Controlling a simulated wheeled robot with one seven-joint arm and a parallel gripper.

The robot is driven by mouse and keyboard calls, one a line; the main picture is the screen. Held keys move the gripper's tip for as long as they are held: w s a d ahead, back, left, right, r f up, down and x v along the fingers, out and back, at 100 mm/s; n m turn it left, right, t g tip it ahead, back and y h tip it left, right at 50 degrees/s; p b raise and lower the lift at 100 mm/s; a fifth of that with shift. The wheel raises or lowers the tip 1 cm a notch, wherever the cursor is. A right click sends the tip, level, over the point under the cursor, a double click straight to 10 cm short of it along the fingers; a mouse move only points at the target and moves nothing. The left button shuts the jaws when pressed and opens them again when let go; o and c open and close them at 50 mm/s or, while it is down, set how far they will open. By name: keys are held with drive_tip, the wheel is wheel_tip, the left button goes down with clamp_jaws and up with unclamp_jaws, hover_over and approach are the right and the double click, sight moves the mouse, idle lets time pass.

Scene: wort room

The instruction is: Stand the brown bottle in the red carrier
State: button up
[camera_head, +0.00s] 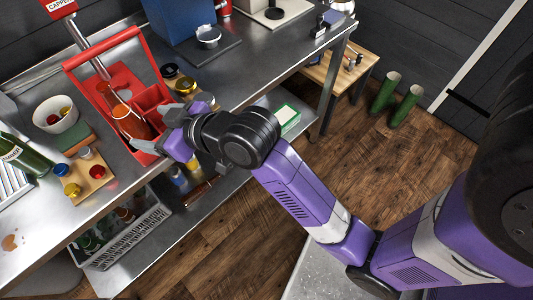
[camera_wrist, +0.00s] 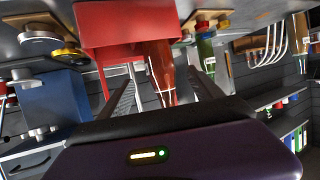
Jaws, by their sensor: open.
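The red carrier (camera_head: 104,46) stands on the steel bench in the head view, with its handle raised. It also shows upside down in the wrist view (camera_wrist: 112,28). The brown bottle (camera_head: 128,117) is in a near compartment of the carrier, neck up, roughly in line with the carrier's uprights. In the wrist view the brown bottle (camera_wrist: 161,68) shows its body and neck, with its base hidden by the carrier. My gripper (camera_head: 150,128) is open at the carrier's near side. Its fingers lie either side of the bottle in the wrist view, with gaps visible.
A white bowl (camera_head: 54,114), a green bottle (camera_head: 22,154) and a wooden block with small jars (camera_head: 88,177) stand left of the carrier. Small jars sit close at its right. A blue box (camera_head: 180,22) is behind. A crate (camera_head: 122,238) sits on the lower shelf.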

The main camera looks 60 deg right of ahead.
drive_tip(key=s+a+f+m+t+h, duration=0.1)
drive_tip(key=s+f, duration=0.3)
drive_tip(key=s, duration=0.8)
drive_tip(key=s+f+m+h, duration=0.1)
drive_tip(key=s+f, duration=0.3)
drive_tip(key=s, duration=0.9)
drive_tip(key=s+r+n+y, duration=0.1)
drive_tip(key=s+r, duration=0.2)
drive_tip(key=s, duration=0.4)
drive_tip(key=shift+s+a+r, duration=0.15)
drive_tip(key=shift+s+r, duration=0.2)
drive_tip(key=shift+s, duration=0.05)
